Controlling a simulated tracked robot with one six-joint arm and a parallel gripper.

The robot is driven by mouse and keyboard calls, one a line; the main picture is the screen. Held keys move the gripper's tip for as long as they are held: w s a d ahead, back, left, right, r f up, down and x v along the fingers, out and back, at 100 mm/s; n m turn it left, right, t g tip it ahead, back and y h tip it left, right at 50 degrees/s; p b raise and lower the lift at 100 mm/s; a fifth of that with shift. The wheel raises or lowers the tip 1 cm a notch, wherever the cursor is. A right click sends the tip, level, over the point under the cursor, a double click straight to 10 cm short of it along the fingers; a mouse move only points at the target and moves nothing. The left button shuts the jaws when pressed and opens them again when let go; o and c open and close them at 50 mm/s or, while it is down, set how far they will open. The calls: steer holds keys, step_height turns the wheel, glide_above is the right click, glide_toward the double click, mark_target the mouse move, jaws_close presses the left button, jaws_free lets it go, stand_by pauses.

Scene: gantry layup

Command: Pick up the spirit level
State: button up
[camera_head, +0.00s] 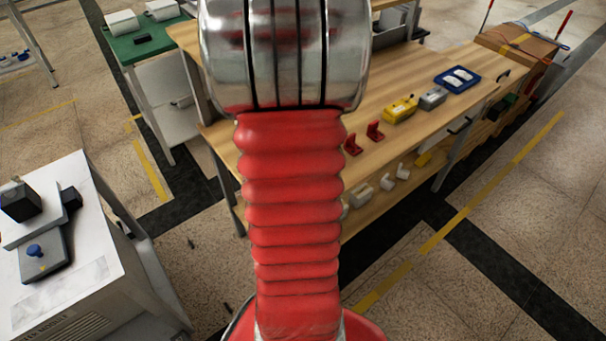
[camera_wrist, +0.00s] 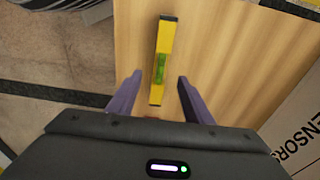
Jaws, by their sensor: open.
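The spirit level (camera_wrist: 166,40) is a yellow bar with dark edges and a green vial in its middle. In the wrist view it lies on a wooden tabletop (camera_wrist: 225,55), running nearly up and down the picture. My gripper (camera_wrist: 157,82) is open and empty, with one purple finger on each side of the level's near end. Gaps show between both fingers and the level. I cannot tell how high the fingers are above the wood. In the head view my red arm covers part of the workbench (camera_head: 405,75), and I cannot make out the level there.
A box marked "SENSORS" (camera_wrist: 292,125) is at the right in the wrist view. In the head view, red brackets (camera_head: 375,131), a yellow case (camera_head: 401,109), a grey box (camera_head: 432,98) and a blue tray (camera_head: 457,79) stand on the bench. Open floor (camera_head: 480,225) lies at right.

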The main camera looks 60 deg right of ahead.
steer(key=shift+s+d+f, duration=0.1)
steer(key=shift+d+f, duration=0.05)
steer(key=shift+f, duration=0.95)
steer(key=shift+s+d+f, duration=0.1)
steer(key=shift+f, duration=0.95)
steer(key=shift+s+d+f, duration=0.1)
steer(key=shift+d+f, duration=0.15)
steer(key=shift+f, duration=1.05)
steer(key=shift+s+d+f, duration=0.1)
steer(key=shift+d+f, duration=0.1)
steer(key=shift+f, duration=1.05)
steer(key=shift+c, duration=0.4)
jaws_close()
